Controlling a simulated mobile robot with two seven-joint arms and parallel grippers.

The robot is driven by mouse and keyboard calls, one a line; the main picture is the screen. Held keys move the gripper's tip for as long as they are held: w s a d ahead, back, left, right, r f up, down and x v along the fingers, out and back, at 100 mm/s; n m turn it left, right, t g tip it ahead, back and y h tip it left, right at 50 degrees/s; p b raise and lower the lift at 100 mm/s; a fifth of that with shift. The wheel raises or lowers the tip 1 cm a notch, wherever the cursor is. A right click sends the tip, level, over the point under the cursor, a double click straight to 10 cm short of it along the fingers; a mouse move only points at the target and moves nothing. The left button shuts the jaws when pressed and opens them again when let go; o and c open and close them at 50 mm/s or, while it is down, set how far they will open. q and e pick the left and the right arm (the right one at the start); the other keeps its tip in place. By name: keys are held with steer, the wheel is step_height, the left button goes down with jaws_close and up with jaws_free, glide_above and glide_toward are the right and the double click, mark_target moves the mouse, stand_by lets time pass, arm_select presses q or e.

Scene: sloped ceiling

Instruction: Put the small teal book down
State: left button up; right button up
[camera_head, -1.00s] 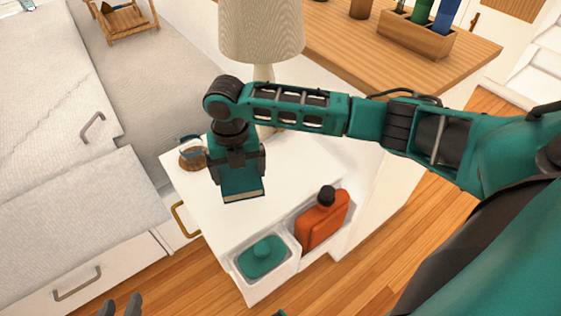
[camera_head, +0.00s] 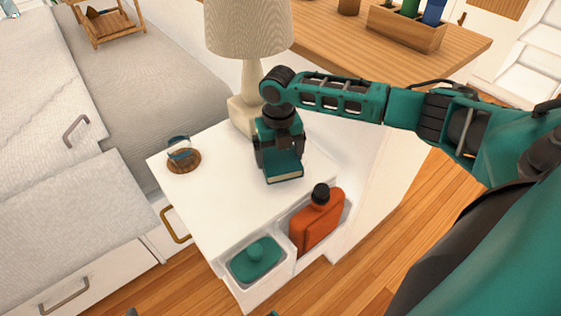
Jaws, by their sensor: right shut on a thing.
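The small teal book (camera_head: 286,177) is held below my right gripper (camera_head: 279,158), with its pale page edge facing the front. My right gripper is shut on it, pointing down over the right part of the white nightstand top (camera_head: 215,195). The book is close to the top, but I cannot tell whether it touches. Much of the book is hidden by the gripper. Only a small dark tip, likely of my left gripper (camera_head: 131,312), shows at the bottom edge; its jaws cannot be made out.
A lamp (camera_head: 248,85) stands just behind my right gripper. A round wooden stand with a blue item (camera_head: 183,160) is at the left. Front compartments hold an orange bottle (camera_head: 317,222) and a teal lidded thing (camera_head: 256,258).

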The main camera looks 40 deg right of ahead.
step_height(320, 180, down, 2)
steer(key=shift+f, duration=0.1)
steer(key=shift+d+f+b, duration=0.2)
steer(key=shift+f+b, duration=0.05)
steer(key=shift+b, duration=0.15)
steer(key=shift+r, duration=0.1)
steer(key=o, duration=0.8)
